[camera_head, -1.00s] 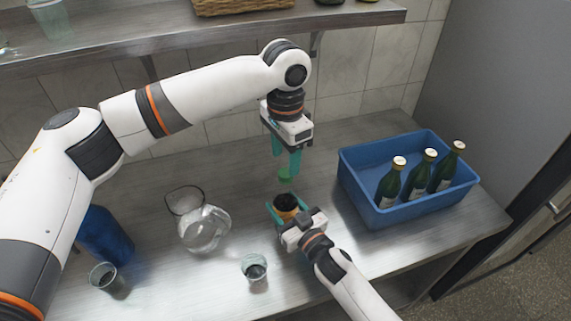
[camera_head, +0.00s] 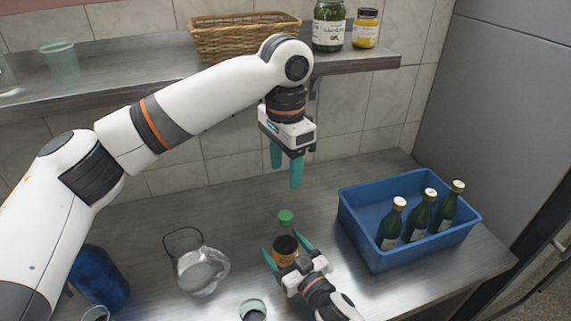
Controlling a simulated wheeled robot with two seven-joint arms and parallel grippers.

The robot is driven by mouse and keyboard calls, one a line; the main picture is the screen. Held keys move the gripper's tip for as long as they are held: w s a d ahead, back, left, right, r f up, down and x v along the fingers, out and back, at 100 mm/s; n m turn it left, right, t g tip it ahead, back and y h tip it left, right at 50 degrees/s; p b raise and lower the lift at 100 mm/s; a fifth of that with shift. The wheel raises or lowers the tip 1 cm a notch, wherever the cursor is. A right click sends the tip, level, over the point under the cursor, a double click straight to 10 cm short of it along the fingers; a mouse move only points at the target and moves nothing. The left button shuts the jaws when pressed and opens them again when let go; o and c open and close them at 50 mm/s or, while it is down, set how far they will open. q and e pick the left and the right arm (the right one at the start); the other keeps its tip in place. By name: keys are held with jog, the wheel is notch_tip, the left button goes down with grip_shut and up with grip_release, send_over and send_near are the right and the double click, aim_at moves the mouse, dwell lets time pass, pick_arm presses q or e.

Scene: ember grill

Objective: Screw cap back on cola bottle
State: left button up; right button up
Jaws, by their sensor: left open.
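The cola bottle (camera_head: 285,250), dark with an orange label, stands on the counter at the middle of the view. A green cap (camera_head: 286,216) shows just above its dark body; the neck between them is hard to make out, so I cannot tell how firmly the cap is seated. My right gripper (camera_head: 286,246) has its teal fingers on both sides of the bottle's body and appears to hold it. My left gripper (camera_head: 286,178) points down above the cap, open and empty, with a visible gap between its fingertips and the cap.
A blue crate (camera_head: 352,226) with green bottles (camera_head: 419,217) stands right. A glass pitcher (camera_head: 202,272), blue container (camera_head: 98,277) and cup (camera_head: 253,310) are left and in front. The shelf (camera_head: 350,62) above holds a basket (camera_head: 240,38) and jars (camera_head: 329,25).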

jog(key=shift+s, duration=0.1)
jog(key=b+v, duration=0.2)
jog(key=v, duration=0.9)
jog(key=shift+f, duration=0.15)
jog(key=shift+s+d, duration=0.25)
jog(key=shift+s, duration=0.1)
